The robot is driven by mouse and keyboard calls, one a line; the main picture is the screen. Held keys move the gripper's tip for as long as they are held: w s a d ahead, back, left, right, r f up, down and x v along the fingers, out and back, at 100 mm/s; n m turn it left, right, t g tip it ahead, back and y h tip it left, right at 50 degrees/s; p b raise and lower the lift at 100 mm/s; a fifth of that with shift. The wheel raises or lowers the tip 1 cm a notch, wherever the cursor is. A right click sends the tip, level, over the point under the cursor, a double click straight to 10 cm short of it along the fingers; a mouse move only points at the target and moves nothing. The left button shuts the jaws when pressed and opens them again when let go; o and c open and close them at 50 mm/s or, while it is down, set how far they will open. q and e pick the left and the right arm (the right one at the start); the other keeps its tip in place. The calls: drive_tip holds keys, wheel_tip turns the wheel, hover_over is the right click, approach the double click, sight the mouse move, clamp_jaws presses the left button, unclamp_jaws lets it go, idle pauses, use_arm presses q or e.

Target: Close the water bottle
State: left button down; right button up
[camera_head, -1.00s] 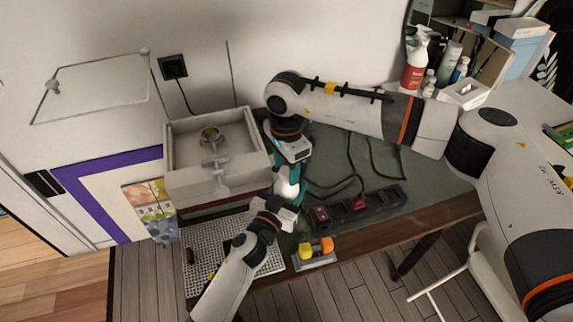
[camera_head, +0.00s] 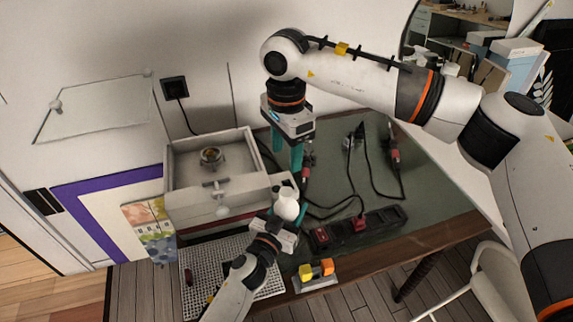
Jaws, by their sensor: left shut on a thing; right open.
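The water bottle (camera_head: 287,205) shows as a white rounded shape near the middle of the view, beside the right end of the grey sink-like box. My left gripper (camera_head: 284,220) is shut on it from below and partly hides it. My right gripper (camera_head: 290,163) is above the bottle, with its teal fingers pointing down. It is open and apart from the bottle. The bottle's top is small in the view, and I cannot tell its cap apart from its body.
A grey box (camera_head: 240,190) with a tap stands left of the bottle. A power strip (camera_head: 362,226) with red switches and black cables lies on the green tabletop (camera_head: 425,190) to the right. A small block with yellow and orange buttons (camera_head: 316,271) sits at the front edge.

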drive_tip(key=shift+r, duration=0.5)
use_arm(q)
drive_tip(key=c, duration=0.5)
unclamp_jaws()
drive_tip(key=v, duration=1.2)
use_arm(e)
drive_tip(key=shift+f, duration=0.35)
